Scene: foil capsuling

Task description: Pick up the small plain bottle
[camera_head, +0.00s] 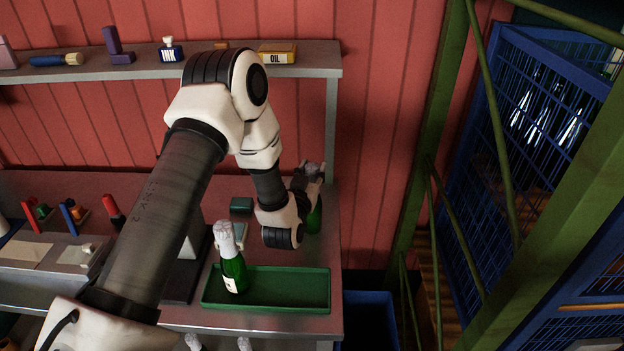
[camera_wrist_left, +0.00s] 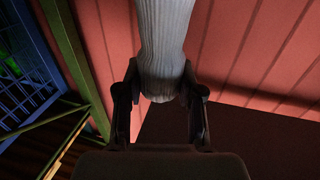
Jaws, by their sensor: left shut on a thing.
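My left gripper (camera_head: 310,172) is at the right end of the bench, mostly hidden by its own wrist. A green bottle (camera_head: 314,218) shows just below it, partly covered by the wrist; I take it as the small plain bottle, as no label shows. In the left wrist view my left gripper (camera_wrist_left: 162,98) is shut on a pale, ribbed, round part (camera_wrist_left: 165,45), which looks like the bottle's wrapped neck. Another green bottle (camera_head: 234,268), with a pale foil top and a white label, stands upright at the left of the green tray (camera_head: 290,290). My right gripper is not in view.
A shelf (camera_head: 130,66) behind holds an ink bottle (camera_head: 171,50) and a yellow oil box (camera_head: 277,53). A blue bin (camera_head: 369,320) stands right of the bench. Green posts and a blue cage (camera_head: 540,110) stand further right. The tray's right part is clear.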

